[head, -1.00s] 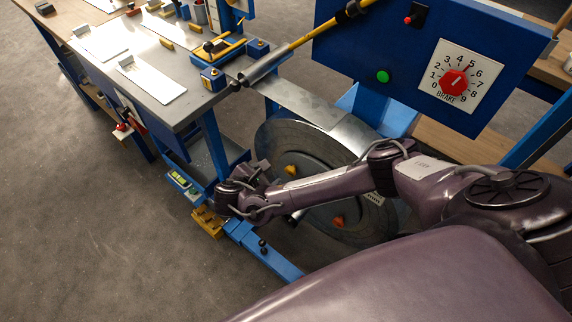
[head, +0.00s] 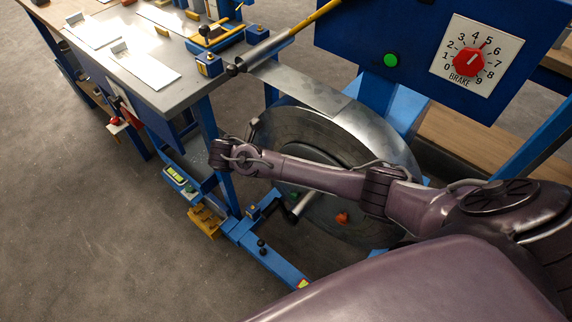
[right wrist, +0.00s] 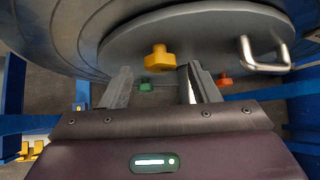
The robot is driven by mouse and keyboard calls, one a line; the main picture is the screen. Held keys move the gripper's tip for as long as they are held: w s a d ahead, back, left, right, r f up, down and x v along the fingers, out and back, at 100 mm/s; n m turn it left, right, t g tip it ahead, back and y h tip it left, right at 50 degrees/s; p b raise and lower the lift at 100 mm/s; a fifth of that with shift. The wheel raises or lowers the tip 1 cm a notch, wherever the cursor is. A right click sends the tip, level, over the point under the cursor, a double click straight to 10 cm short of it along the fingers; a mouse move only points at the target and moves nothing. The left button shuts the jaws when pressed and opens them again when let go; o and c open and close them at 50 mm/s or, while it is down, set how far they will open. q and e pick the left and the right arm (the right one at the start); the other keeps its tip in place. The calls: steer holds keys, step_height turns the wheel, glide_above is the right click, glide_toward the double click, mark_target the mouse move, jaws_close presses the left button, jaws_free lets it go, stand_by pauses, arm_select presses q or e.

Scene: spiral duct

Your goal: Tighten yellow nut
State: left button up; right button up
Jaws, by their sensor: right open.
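The yellow nut (right wrist: 160,58) sits on the face of the round steel reel, which also shows in the head view (head: 300,125). In the right wrist view the nut is between and just beyond the fingertips of my right gripper (right wrist: 159,70). The gripper is open and empty, with a finger on each side and no visible contact. A green nut (right wrist: 146,86) and a red nut (right wrist: 224,80) are lower on the reel. In the head view my right forearm crosses the reel and hides the yellow nut; the red nut (head: 342,217) shows below the arm. My left gripper is out of view.
A metal handle (right wrist: 265,55) juts from the reel at the right. A grey workbench (head: 165,95) stands at the left. A blue panel with a red brake dial (head: 468,62) and green button (head: 391,60) is above the reel. Blue frame rails (head: 268,257) lie low.

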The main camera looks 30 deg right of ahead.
steer(key=shift+x, duration=1.25)
steer(key=c, duration=1)
steer(key=shift+o, duration=0.2)
steer(key=shift+r, duration=0.1)
